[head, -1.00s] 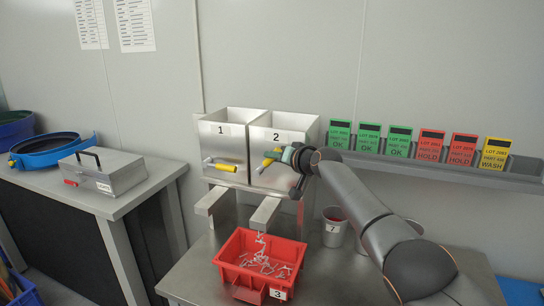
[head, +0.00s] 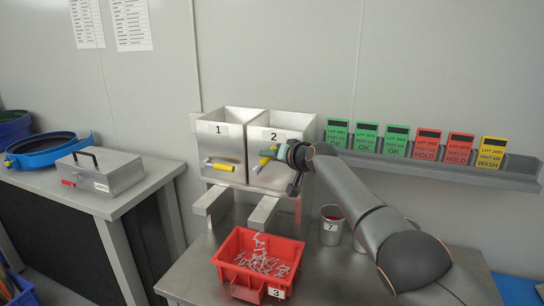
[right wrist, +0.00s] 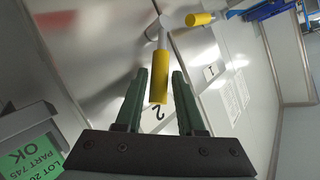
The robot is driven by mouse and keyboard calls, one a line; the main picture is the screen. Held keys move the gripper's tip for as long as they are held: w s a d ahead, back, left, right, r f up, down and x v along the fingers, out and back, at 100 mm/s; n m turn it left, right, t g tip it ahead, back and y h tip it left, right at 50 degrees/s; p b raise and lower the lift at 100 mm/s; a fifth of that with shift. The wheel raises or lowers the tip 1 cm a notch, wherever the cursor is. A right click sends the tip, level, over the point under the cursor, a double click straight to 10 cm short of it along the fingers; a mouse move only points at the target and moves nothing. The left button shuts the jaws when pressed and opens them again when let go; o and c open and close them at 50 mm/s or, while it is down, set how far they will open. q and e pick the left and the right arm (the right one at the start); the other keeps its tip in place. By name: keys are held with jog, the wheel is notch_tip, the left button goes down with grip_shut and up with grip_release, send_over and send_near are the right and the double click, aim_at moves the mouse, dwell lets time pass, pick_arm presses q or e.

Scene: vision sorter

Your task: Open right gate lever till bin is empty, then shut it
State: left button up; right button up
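The right bin (head: 290,136), marked 2, stands beside bin 1 (head: 219,146). Its yellow-handled lever (head: 266,158) tilts up to the right, unlike the nearly level lever of bin 1 (head: 218,166). My right gripper (head: 281,153) is at bin 2's lever. In the right wrist view its green fingers (right wrist: 160,76) stand on both sides of the yellow handle (right wrist: 158,86), with narrow gaps. A red tray (head: 231,246), labelled 3, below the chute (head: 263,213) holds many small pale parts (head: 260,262). Bin 2's inside bottom is hidden. My left gripper is out of view.
Metal cups, one marked 7 (head: 331,226), stand right of the chutes, beside my right arm. A rail (head: 440,170) with coloured lot cards runs along the wall. A grey case (head: 104,174) and blue sieve (head: 45,150) are on the left table.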

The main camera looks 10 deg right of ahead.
dwell(0.3)
jog(key=b+v, duration=0.2)
jog(key=v, duration=1)
jog(key=shift+s, duration=0.25)
jog(key=shift+r, duration=0.1)
dwell(6.2)
